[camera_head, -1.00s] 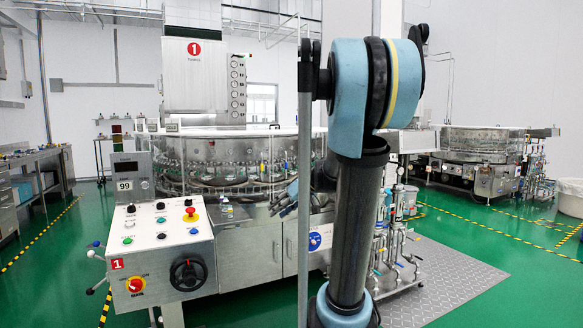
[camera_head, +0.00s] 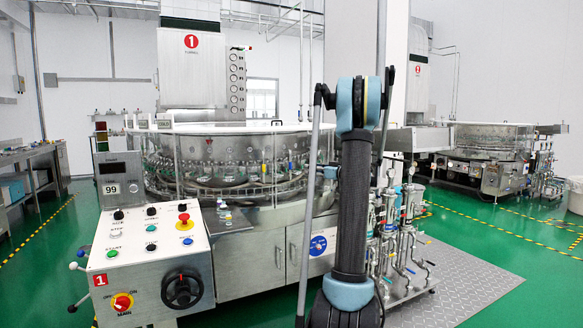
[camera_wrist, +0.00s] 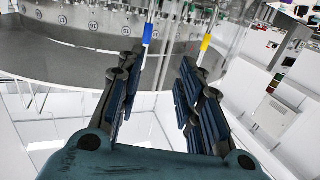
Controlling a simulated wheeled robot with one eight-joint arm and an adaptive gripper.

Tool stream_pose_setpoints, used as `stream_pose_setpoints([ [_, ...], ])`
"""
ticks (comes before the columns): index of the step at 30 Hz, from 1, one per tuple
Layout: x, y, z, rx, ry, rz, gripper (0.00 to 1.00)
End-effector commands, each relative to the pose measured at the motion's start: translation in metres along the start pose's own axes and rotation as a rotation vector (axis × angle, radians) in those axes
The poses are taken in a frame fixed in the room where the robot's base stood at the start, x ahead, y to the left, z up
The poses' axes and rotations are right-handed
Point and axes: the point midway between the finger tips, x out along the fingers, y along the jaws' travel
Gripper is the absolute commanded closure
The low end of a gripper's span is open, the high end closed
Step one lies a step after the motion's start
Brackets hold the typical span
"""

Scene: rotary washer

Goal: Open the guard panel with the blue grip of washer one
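Washer one (camera_head: 192,95) is the large round steel machine with clear guard panels, marked with a red 1. In the wrist view, the blue grip (camera_wrist: 148,33) is on a thin upright bar, beyond my fingertips and toward the left finger. A yellow grip (camera_wrist: 205,42) is on another bar to its right. My gripper (camera_wrist: 158,75) is open and empty, its two dark padded fingers apart, and the blue grip shows in the gap. I see no contact. In the head view, the yellow grip (camera_head: 263,169) shows on the washer's front, while my arm hides most of my gripper.
A control panel (camera_head: 150,245) with buttons and a black handwheel stands at front left. Pipes and valves (camera_head: 398,240) stand right of my arm on a grey floor plate (camera_head: 465,275). A second washer (camera_head: 490,140) is at the back right. Green floor is clear on the right.

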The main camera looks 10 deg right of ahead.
Motion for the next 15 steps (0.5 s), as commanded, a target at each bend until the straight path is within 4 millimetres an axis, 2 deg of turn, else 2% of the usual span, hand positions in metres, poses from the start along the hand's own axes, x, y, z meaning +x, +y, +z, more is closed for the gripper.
stream_pose_setpoints([
  [3, -0.002, 0.015, 0.001, -0.014, 0.025, 0.015, 0.66],
  [8, 0.004, 0.019, 0.000, -0.018, 0.033, 0.019, 0.66],
  [15, 0.040, 0.020, -0.001, -0.018, 0.032, 0.019, 0.66],
])
